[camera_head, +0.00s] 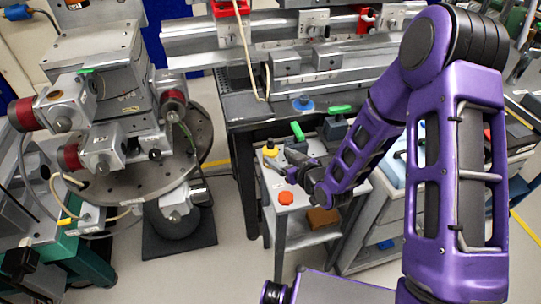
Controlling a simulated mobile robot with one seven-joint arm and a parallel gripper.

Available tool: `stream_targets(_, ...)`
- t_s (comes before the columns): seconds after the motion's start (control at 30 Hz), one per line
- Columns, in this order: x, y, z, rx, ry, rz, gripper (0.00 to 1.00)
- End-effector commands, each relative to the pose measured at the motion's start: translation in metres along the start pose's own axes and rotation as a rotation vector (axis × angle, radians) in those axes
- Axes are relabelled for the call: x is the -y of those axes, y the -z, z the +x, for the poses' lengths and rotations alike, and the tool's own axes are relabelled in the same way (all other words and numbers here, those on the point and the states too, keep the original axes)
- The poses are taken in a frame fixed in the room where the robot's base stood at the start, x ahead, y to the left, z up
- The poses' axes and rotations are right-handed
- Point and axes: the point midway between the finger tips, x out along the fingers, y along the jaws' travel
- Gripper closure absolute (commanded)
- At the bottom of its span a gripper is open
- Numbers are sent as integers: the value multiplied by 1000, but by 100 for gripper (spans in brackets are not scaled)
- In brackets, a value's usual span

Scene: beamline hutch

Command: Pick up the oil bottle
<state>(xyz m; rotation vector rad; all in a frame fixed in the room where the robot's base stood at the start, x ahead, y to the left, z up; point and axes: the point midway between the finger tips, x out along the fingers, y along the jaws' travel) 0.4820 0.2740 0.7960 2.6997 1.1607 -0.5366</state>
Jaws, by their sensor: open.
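My gripper (279,161) reaches leftward over the top of a small grey cart, with its fingers open. A small yellow item (270,151) is by the fingertips, near the cart's left edge; I cannot tell whether they touch. An orange-red round cap or knob (286,198) shows at the cart's near left corner, below my gripper in the picture. A green item (297,131) is at the back of the cart top. No oil bottle can be clearly identified; it may be one of these small items or hidden behind my arm.
The cart (301,222) has a lower shelf with a brown block (322,218). Behind it is a dark bench (240,110) with metal rails. A large round instrument stage (110,185) stands left.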

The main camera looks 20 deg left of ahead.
Motion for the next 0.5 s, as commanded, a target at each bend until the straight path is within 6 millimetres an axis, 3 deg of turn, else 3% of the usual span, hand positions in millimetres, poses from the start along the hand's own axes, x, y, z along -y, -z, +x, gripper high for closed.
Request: stream_targets(0.5,4,1,55,1,0,1,27)
